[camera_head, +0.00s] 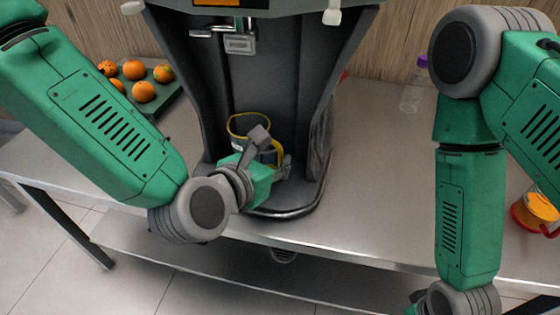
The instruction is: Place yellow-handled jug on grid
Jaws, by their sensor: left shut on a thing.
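The yellow-handled jug (240,124) is inside the front bay of the dark juicer (271,85), below the metal tap. Its yellow rim and part of its yellow edging show; the jug looks roughly upright. My left gripper (273,158) is shut on the jug at its near right side. The gripper and wrist hide the jug's lower part and most of its handle. The juicer's base (300,199) has a rounded metal front edge. The grid surface is mostly hidden, and I cannot tell whether the jug touches it.
A dark green tray (172,99) with several oranges stands at the left. A clear bottle with a purple cap (413,92) stands at the back right. An orange container with red parts (535,212) is at the right edge. The metal table (375,190) is clear right of the juicer.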

